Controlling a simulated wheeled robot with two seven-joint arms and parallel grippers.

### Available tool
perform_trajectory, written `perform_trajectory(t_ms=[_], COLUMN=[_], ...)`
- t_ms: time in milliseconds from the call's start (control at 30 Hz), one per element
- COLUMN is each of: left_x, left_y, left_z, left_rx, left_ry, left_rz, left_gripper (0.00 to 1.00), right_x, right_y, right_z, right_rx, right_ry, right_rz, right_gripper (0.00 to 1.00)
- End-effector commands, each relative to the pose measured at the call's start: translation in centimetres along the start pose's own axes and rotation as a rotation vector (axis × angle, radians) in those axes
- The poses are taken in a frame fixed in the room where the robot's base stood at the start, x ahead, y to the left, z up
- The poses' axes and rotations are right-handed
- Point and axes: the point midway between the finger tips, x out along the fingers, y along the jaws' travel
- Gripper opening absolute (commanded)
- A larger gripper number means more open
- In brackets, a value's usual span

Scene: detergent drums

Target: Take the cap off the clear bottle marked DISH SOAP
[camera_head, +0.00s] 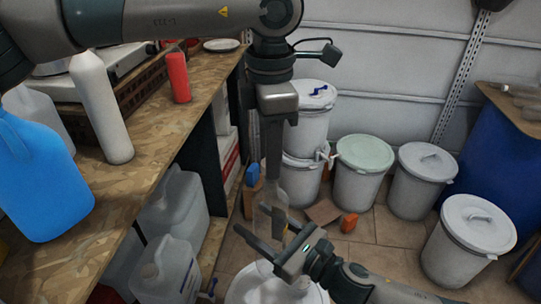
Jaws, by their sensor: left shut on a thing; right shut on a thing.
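The clear bottle (267,222) is upright and nearly see-through, low in the middle of the head view. My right gripper (254,219) comes in from the lower right and is shut on the bottle's body, one finger on each side. My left gripper (273,182) points straight down from above, directly over the bottle's top. It is shut on the bottle's cap, which its fingers hide. I cannot tell whether the cap and the neck are still joined. The DISH SOAP marking is too small to read.
A white drum (250,291) stands below the bottle. A wooden workbench (150,165) on the left holds a blue jug (42,185), a white bottle (100,110) and a red bottle (178,78). Several lidded white drums stand behind, including a green-lidded one (362,185).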

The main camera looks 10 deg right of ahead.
Motion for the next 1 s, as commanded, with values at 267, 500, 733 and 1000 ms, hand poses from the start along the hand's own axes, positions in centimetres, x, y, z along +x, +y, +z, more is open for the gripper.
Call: perform_trajectory(t_ms=[267,500,733,1000], left_x=[-2.8,-3.6,-3.6,-3.2], left_y=[0.0,0.0,0.0,0.0], left_z=[0.0,0.0,0.0,0.0], left_rx=[0.0,0.001,0.001,0.001], left_ry=[0.0,0.0,0.0,0.0], left_rz=[0.0,0.0,0.0,0.0], left_gripper=[0.0,0.0,0.0,0.0], right_x=[0.0,0.0,0.0,0.2], right_y=[0.0,0.0,0.0,0.0], right_z=[0.0,0.0,0.0,-0.1], right_rx=[0.0,0.0,0.0,0.0], right_ry=[0.0,0.0,-0.001,-0.001], right_rz=[0.0,0.0,0.0,-0.005], right_gripper=[0.0,0.0,0.0,0.0])
